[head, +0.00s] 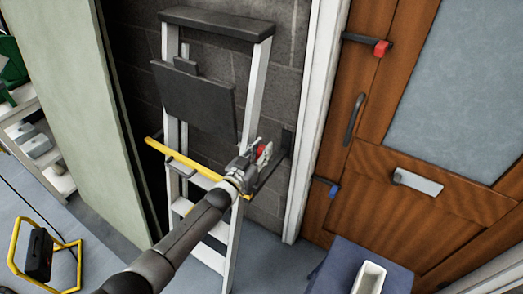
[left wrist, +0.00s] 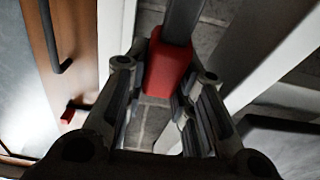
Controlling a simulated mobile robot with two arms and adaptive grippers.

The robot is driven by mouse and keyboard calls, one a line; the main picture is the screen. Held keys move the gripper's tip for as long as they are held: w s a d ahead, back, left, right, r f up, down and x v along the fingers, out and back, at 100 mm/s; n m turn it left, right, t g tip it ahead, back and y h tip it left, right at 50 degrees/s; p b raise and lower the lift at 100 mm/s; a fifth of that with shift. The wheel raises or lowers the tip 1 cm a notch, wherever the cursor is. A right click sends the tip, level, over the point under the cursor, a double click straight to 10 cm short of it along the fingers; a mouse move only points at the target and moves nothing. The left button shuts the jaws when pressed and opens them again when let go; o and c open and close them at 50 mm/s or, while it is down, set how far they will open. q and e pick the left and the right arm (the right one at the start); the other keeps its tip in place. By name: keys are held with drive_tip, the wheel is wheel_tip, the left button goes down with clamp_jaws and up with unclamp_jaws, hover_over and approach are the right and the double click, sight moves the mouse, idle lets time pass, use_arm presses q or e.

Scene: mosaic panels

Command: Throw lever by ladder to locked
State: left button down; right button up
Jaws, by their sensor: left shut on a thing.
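The lever by the ladder is a dark bar on a dark wall plate (head: 287,140), to the right of the ladder. Its red grip (head: 261,151) shows at my left gripper (head: 262,156) in the head view. In the left wrist view the red grip (left wrist: 168,68) sits between the two fingers of my left gripper (left wrist: 160,95), with the dark bar (left wrist: 183,20) running away from it. My left gripper is shut on the red grip. The gripper hides part of the lever. The white ladder (head: 255,85) with a dark top stands just left of it. My right gripper is not in view.
A wooden door (head: 355,150) at right carries a red-tipped handle (head: 381,48) and a blue-tipped one (head: 333,189). A yellow bar (head: 185,160) crosses the ladder behind my arm. A blue box (head: 340,268) with a white tray (head: 370,275) stands at lower right.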

use_arm(q)
drive_tip(key=shift+s+a+f+b, duration=0.1)
drive_tip(key=shift+s+f+b, duration=0.05)
drive_tip(key=shift+f+b, duration=0.15)
drive_tip(key=s+a+t+h+b, duration=0.1)
drive_tip(key=b, duration=0.3)
drive_tip(key=s+a+t+h+b, duration=0.1)
drive_tip(key=s+t+b, duration=0.1)
drive_tip(key=b, duration=0.2)
drive_tip(key=s+a+t+h+b, duration=0.1)
drive_tip(key=b, duration=0.3)
drive_tip(key=shift+s+a+r, duration=0.1)
drive_tip(key=shift+s+r, duration=0.1)
drive_tip(key=shift+r, duration=0.15)
drive_tip(key=c, duration=1.5)
unclamp_jaws()
drive_tip(key=v, duration=1.2)
drive_tip(key=shift+w+f, duration=0.1)
drive_tip(key=shift+f, duration=0.15)
